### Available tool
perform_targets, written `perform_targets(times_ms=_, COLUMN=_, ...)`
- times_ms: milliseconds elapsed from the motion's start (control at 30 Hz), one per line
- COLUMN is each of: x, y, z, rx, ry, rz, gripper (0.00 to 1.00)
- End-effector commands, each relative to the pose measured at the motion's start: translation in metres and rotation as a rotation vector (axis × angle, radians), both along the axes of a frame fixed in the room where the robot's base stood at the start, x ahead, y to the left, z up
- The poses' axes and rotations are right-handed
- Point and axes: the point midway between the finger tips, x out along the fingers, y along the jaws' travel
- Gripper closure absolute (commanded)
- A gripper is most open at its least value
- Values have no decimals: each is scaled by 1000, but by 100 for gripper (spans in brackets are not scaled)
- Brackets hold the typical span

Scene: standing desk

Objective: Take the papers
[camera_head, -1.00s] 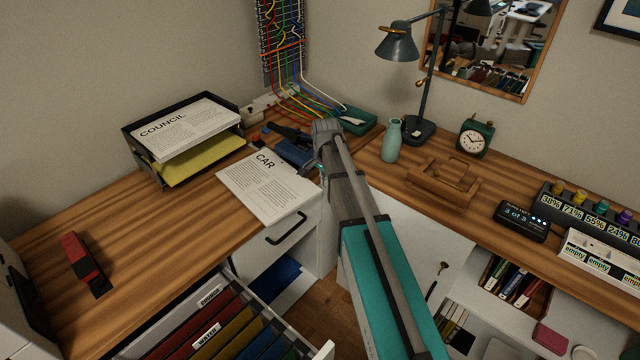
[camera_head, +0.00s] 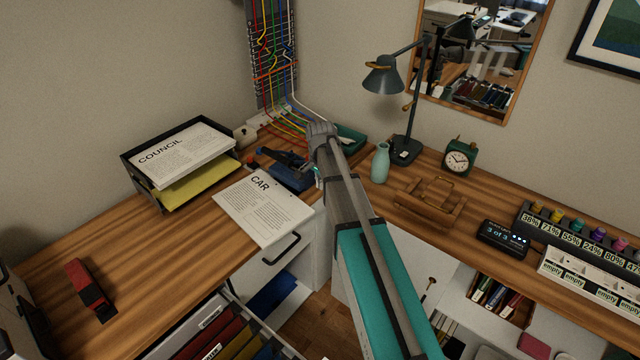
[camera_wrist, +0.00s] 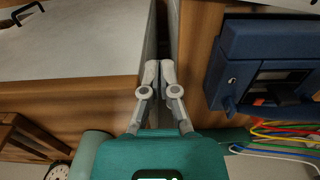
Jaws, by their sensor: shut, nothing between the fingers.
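A sheet headed CAR (camera_head: 262,208) lies flat on the left desk near its front edge. A stack headed COUNCIL (camera_head: 186,156) lies on the upper level of a black tray (camera_head: 129,165), with yellow paper (camera_head: 203,184) below it. In the wrist view my gripper (camera_wrist: 160,71) has its two fingers together and empty, above the desk corner beside a dark blue object (camera_wrist: 240,40). In the head view my arm reaches to the right of the CAR sheet, and its end hides the fingers.
An open drawer of hanging folders (camera_head: 212,330) sticks out below the left desk. A lamp (camera_head: 400,145), vase (camera_head: 380,163), clock (camera_head: 458,158) and wooden organizer (camera_head: 430,200) stand on the right desk. Cables (camera_wrist: 280,140) run near the corner. A red stapler-like object (camera_head: 90,290) lies at left.

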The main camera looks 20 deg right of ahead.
Motion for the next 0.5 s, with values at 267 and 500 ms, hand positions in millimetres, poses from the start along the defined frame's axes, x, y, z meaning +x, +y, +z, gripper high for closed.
perform_targets(times_ms=267, x=0, y=0, z=22, rx=0, ry=0, rz=1, gripper=100)
perform_targets(times_ms=500, x=0, y=1, z=27, rx=0, ry=0, rz=1, gripper=100)
